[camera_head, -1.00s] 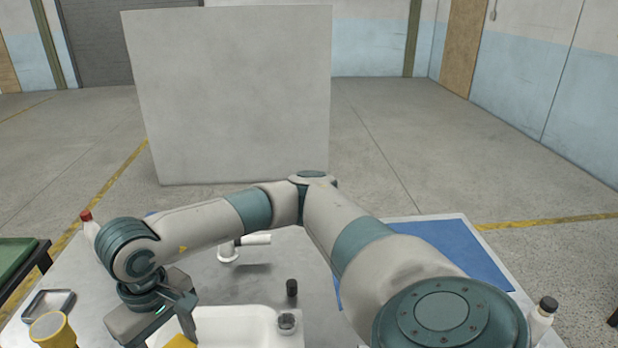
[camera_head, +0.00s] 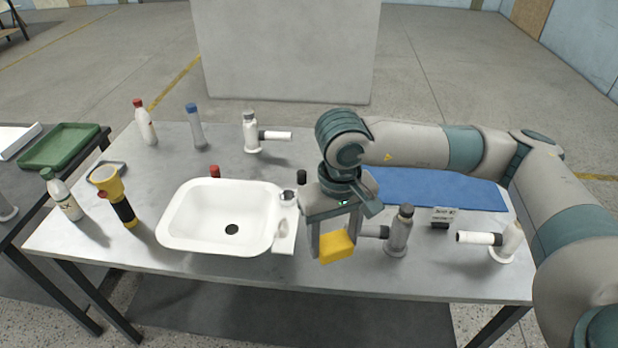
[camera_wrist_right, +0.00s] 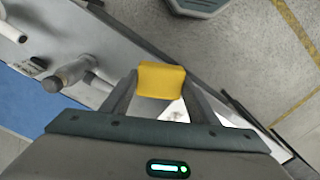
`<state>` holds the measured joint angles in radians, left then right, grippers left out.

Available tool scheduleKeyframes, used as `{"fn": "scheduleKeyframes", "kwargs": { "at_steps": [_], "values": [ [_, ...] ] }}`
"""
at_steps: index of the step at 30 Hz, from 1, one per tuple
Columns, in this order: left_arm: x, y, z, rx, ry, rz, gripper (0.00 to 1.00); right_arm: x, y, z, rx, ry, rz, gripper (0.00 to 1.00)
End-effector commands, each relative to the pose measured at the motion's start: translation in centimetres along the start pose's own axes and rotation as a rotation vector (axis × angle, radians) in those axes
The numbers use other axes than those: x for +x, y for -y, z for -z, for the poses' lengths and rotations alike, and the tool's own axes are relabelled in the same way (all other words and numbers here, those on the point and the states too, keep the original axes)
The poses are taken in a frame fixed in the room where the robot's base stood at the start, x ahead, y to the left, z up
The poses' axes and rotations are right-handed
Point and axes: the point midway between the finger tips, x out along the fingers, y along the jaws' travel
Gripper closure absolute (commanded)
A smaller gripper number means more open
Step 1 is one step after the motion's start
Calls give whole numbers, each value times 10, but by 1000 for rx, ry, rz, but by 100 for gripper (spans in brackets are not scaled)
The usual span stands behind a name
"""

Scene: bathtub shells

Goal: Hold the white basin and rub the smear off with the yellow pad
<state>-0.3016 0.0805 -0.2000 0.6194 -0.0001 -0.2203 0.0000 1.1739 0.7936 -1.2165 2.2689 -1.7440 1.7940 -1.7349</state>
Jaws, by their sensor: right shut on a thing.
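The white basin (camera_head: 176,237) stands on the grey table, left of my right gripper, with a dark drain hole in its floor. I cannot make out a smear on its visible surface. My right gripper (camera_head: 335,240) points down just right of the basin's right-hand ledge, apart from it. It is shut on the yellow pad (camera_head: 338,248), which hangs below the fingertips. The right wrist view also shows the pad (camera_wrist_right: 160,79) between the fingers. My left gripper is not in view, and nothing holds the basin.
A yellow-and-black flashlight (camera_head: 118,197) and a white bottle (camera_head: 62,197) stand left of the basin. A blue mat (camera_head: 440,188) lies behind my right gripper.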

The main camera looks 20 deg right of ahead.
Motion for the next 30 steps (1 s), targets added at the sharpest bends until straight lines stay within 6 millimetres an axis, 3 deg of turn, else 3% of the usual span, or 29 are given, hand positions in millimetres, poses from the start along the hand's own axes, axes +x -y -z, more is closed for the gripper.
{"fn": "scheduleKeyframes", "kwargs": {
  "at_steps": [19,23,30],
  "values": [
    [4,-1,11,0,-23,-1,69,1,2,7,66,0,-1,64],
    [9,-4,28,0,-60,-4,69,1,7,20,190,1,-3,64],
    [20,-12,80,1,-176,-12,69,-4,22,58,602,3,-9,64]
  ]
}}
